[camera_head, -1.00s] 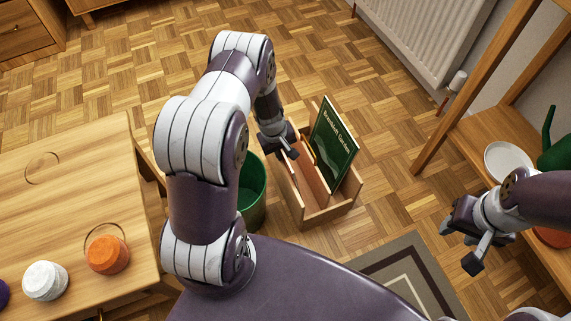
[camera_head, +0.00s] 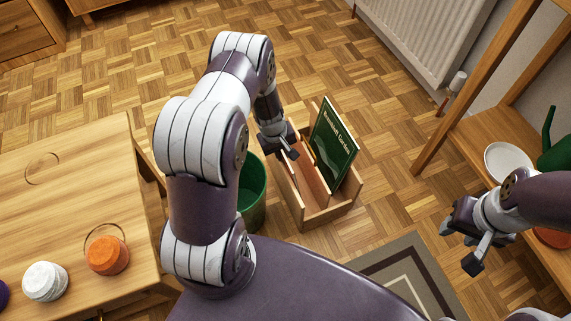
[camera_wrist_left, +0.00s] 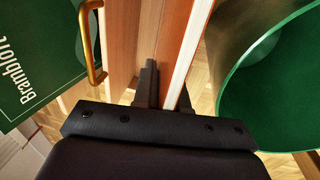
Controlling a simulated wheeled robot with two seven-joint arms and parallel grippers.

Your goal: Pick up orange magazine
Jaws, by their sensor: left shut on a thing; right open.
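The orange magazine (camera_head: 312,182) stands upright in the left compartment of a wooden rack (camera_head: 335,212) on the floor. Its orange-brown face and a pale edge show close up in the left wrist view (camera_wrist_left: 178,35). My left gripper (camera_head: 291,151) reaches down over the rack's left side. It is shut on the magazine's upper edge, with its fingers (camera_wrist_left: 166,92) on either side; the fingertips are partly hidden. The magazine is still within the rack. My right gripper (camera_head: 468,240) is open and empty at the right, away from the rack.
A green book (camera_head: 334,140) stands in the rack's right compartment. A brass handle (camera_wrist_left: 91,45) rises beside the left gripper. A green bin (camera_head: 252,195) is close left of the rack. A wooden table (camera_head: 70,190) is at left, shelving (camera_head: 480,140) at right. Floor beyond is clear.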

